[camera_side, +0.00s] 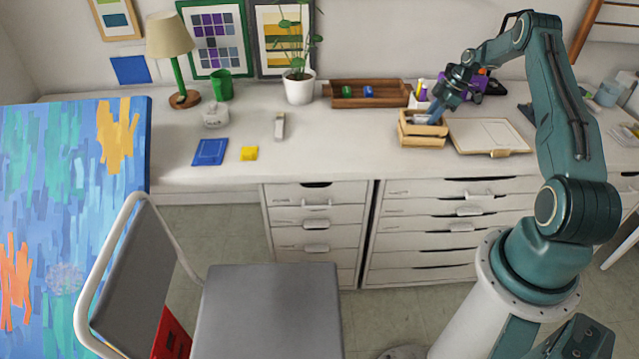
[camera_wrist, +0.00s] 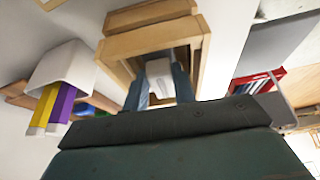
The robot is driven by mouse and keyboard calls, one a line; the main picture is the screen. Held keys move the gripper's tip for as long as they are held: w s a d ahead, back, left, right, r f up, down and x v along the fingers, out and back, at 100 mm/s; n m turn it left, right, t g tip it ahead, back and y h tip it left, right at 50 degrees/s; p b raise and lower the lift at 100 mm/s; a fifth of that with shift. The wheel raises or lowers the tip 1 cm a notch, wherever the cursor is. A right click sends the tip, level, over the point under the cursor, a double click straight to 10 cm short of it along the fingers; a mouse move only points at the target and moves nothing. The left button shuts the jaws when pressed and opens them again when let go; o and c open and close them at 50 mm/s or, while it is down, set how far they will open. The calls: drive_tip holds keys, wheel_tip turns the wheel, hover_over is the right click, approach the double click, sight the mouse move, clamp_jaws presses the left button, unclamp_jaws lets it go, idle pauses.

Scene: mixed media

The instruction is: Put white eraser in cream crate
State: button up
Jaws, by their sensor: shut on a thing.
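The cream crate (camera_side: 423,138) is a slatted wooden box on the white desk, left of a clipboard. My gripper (camera_side: 432,119) points down into the crate's opening. In the wrist view, its two blue fingers (camera_wrist: 160,82) are shut on the white eraser (camera_wrist: 158,68), one on each side. The crate (camera_wrist: 150,43) surrounds the eraser and fingertips there. In the side view a white piece shows inside the crate beside the fingertips. I cannot tell whether the eraser touches the crate floor.
A white cup with yellow and purple markers (camera_wrist: 68,68) stands close to the crate. A brown wooden tray (camera_side: 345,99) lies behind it to the left. The clipboard (camera_side: 490,135) lies at the right. The desk's middle is mostly clear.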

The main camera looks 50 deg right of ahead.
drive_tip(key=shift+f, duration=0.4)
drive_tip(key=o, duration=0.9)
drive_tip(key=shift+o, duration=0.2)
drive_tip(key=shift+r, duration=0.55)
drive_tip(key=v, duration=0.7)
drive_tip(key=shift+d+r, duration=0.1)
